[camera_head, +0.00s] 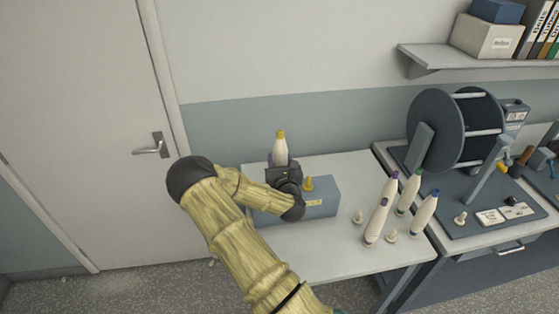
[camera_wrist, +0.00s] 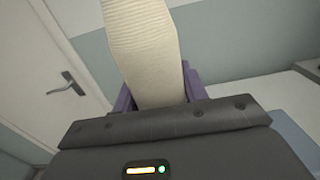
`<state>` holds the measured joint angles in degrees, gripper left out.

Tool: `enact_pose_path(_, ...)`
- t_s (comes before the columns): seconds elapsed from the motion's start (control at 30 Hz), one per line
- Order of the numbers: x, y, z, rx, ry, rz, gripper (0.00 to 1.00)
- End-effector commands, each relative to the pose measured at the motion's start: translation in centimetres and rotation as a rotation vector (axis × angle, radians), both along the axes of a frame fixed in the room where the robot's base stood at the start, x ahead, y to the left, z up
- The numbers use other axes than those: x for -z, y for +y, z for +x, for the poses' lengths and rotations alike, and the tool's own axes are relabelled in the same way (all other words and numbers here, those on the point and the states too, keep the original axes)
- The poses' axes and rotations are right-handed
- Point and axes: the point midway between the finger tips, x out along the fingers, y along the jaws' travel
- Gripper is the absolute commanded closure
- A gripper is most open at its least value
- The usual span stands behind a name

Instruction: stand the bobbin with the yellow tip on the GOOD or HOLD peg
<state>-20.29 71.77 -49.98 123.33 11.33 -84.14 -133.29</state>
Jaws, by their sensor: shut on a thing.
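The bobbin with the yellow tip (camera_head: 281,149) is cream and upright in the head view, above my gripper (camera_head: 282,165). In the wrist view the bobbin (camera_wrist: 148,60) rises large between purple jaws, and its tip is out of the picture. My gripper is shut on it. My arm hides the block's left part.
Several bobbins with other tips, one purple-tipped (camera_head: 391,187), stand at the table's right side near small pegs (camera_head: 358,217). A dark reel machine (camera_head: 437,130) stands on the bench to the right. The table's front middle (camera_head: 335,244) is clear.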

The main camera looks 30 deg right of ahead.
Motion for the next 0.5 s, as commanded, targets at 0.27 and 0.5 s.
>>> enact_pose_path(0.27, 0.8, 0.0, 0.0, 0.0, -0.001, 0.0, 0.86)
enact_pose_path(0.5, 1.4, 0.0, 0.0, 0.0, -0.001, 0.0, 0.86)
